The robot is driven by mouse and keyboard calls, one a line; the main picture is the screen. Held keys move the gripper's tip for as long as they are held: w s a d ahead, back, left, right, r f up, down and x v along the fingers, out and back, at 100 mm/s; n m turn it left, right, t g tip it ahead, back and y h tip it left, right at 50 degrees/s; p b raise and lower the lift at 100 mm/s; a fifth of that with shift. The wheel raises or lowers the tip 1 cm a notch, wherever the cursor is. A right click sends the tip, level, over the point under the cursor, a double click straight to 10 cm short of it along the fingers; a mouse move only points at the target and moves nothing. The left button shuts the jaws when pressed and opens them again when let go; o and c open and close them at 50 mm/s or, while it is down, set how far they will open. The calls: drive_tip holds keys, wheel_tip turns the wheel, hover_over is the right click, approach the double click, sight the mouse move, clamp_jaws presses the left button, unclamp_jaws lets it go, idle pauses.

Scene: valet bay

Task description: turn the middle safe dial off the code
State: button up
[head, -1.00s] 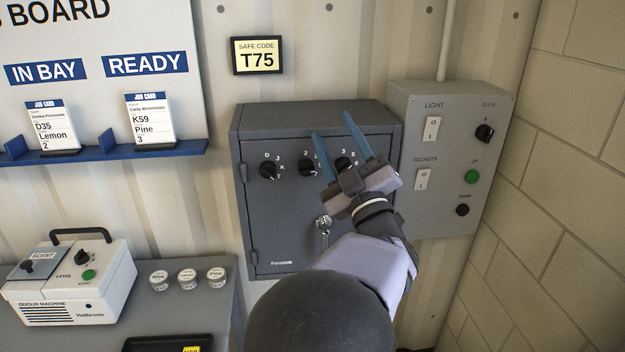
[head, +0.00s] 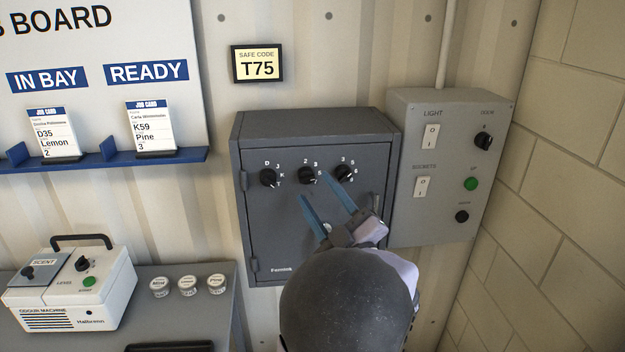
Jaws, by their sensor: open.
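The grey safe (head: 270,235) is on the wall with its door shut. It has three black dials in a row: the left dial (head: 268,177), the middle dial (head: 307,175) and the right dial (head: 344,172). All three show, though the dials' exact settings are too small to read surely. A yellow safe code sign (head: 257,65) above reads T75. My gripper (head: 313,184) is open, with two blue fingers apart. Its fingertips show just below and right of the middle dial, and I cannot tell whether they touch anything. My gripper and arm hide the keyhole area and the lower right of the door.
A grey switch box (head: 450,145) with rocker switches, a knob and buttons stands close to the right of the safe. The scent machine (head: 75,285) and several small tins (head: 188,285) are on the counter at lower left. A job board hangs at upper left.

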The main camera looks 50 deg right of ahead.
sight(309, 182)
drive_tip(key=shift+p+x, duration=0.55)
drive_tip(key=shift+x, duration=1)
drive_tip(key=c, duration=1)
drive_tip(key=m+b, duration=0.1)
drive_tip(key=b, duration=0.1)
drive_tip(key=shift+w+f+h+b, duration=0.1)
drive_tip(key=shift+f+h+b, duration=0.2)
drive_tip(key=shift+f, duration=0.05)
drive_tip(key=shift+c, duration=0.2)
drive_tip(key=shift+a+r+m+h+b, duration=0.15)
drive_tip(key=shift+m+h+b, duration=0.3)
drive_tip(key=shift+m, duration=0.45)
drive_tip(key=shift+r, duration=0.1)
